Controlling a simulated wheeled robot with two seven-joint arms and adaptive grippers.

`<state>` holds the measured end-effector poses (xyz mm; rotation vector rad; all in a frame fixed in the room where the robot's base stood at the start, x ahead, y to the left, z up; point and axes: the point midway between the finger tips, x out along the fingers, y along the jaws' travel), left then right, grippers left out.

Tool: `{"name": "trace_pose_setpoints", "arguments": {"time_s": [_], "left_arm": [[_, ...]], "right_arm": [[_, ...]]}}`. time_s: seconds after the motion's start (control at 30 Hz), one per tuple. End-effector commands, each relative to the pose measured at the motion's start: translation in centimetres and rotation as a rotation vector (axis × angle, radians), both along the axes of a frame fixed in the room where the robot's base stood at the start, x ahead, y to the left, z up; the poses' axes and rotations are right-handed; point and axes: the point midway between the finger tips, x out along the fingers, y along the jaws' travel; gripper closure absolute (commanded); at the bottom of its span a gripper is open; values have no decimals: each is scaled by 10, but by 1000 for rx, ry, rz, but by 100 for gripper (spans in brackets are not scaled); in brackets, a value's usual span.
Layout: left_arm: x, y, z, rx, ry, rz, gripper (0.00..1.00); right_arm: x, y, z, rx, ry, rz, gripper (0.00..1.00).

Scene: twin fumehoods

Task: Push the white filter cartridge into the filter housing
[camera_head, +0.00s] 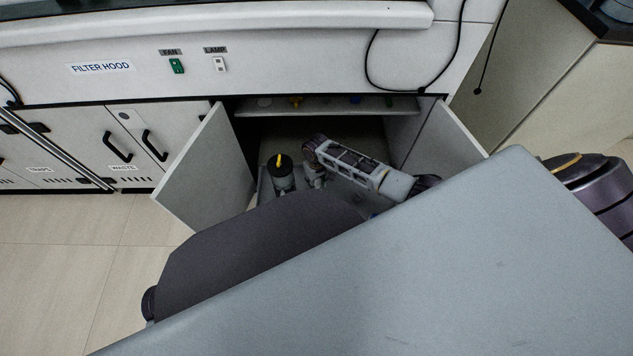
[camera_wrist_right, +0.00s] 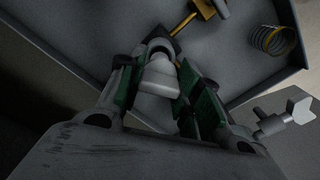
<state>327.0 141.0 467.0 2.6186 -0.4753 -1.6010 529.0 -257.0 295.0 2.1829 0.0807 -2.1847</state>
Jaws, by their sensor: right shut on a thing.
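In the right wrist view, my right gripper (camera_wrist_right: 158,78) has its green-padded fingers on either side of a white piece, which looks like the white filter cartridge (camera_wrist_right: 158,82). The fingers are shut on it. A rounded grey and dark part lies just past its far end. I cannot tell whether this is the filter housing, or how far the cartridge sits in it. In the head view, my right gripper (camera_head: 316,179) reaches low into the open cabinet, right of a dark cylinder with a yellow top (camera_head: 281,172). The cartridge is not distinct there. My left gripper is not in view.
The cabinet's left door (camera_head: 208,170) and right door (camera_head: 445,145) stand open around my arm. A shelf (camera_head: 330,106) with small items is above it. The wrist view shows a yellow lever (camera_wrist_right: 183,24), a coil spring (camera_wrist_right: 273,40) and a pale fitting (camera_wrist_right: 287,118) nearby.

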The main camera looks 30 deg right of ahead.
Motion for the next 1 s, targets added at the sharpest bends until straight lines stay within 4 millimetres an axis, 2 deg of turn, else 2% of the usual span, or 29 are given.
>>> {"name": "trace_pose_setpoints", "arguments": {"time_s": [1.0], "left_arm": [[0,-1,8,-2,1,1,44]], "right_arm": [[0,0,0,0,-1,0,86]]}}
